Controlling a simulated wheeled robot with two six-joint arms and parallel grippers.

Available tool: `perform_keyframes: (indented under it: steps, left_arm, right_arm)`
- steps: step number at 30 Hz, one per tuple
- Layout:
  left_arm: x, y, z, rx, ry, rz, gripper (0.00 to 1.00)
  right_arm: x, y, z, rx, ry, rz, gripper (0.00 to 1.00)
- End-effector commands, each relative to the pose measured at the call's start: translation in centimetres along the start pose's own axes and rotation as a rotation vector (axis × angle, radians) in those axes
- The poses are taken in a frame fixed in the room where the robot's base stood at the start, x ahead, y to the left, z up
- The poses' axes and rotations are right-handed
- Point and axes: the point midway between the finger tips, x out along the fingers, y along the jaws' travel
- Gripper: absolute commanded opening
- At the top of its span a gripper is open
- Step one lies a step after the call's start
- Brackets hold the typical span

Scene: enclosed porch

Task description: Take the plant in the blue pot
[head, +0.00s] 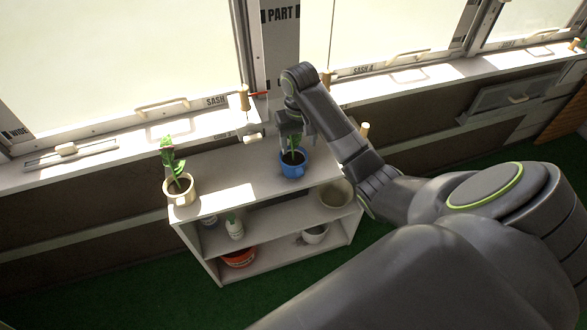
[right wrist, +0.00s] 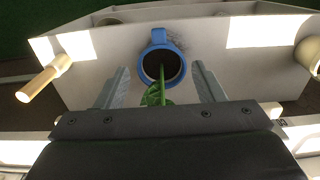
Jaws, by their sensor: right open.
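The blue pot (head: 292,168) stands upright on the top board of a white shelf unit, right of its middle. The plant (head: 294,146) in it has green leaves and is partly covered by my right gripper (head: 290,128). In the right wrist view the blue pot (right wrist: 161,49) shows from above with dark soil. The plant's green leaves (right wrist: 155,95) rise between the two fingers of my right gripper (right wrist: 163,80). The fingers are apart, one on each side of the plant, and the pot's rim lies beyond their tips. My left gripper is not in view.
A second plant in a cream pot (head: 180,188) stands at the left end of the shelf unit (head: 225,200). Lower shelves hold a white bottle (head: 234,228), an orange-red container (head: 239,257) and bowls. The window sill (head: 110,157) with wooden pegs runs close behind.

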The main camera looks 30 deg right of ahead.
Motion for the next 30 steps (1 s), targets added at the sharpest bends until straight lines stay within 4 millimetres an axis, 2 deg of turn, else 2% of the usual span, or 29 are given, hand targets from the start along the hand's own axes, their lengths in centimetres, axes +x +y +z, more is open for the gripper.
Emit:
perform_keyframes:
  steps: [1, 18, 26, 30]
  left_arm:
    - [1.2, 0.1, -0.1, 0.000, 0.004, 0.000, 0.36]
    - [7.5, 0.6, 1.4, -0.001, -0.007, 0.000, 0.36]
    - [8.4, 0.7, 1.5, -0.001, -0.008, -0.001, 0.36]
    - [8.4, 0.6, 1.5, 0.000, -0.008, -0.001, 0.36]
  right_arm:
    - [1.3, 0.0, 0.0, 0.000, 0.000, 0.000, 0.63]
    - [7.7, 0.0, 0.0, 0.000, 0.000, 0.000, 0.63]
    - [9.1, 0.0, 0.0, 0.000, -0.001, -0.001, 0.63]
    - [11.1, 0.0, 0.0, 0.000, -0.004, -0.001, 0.63]
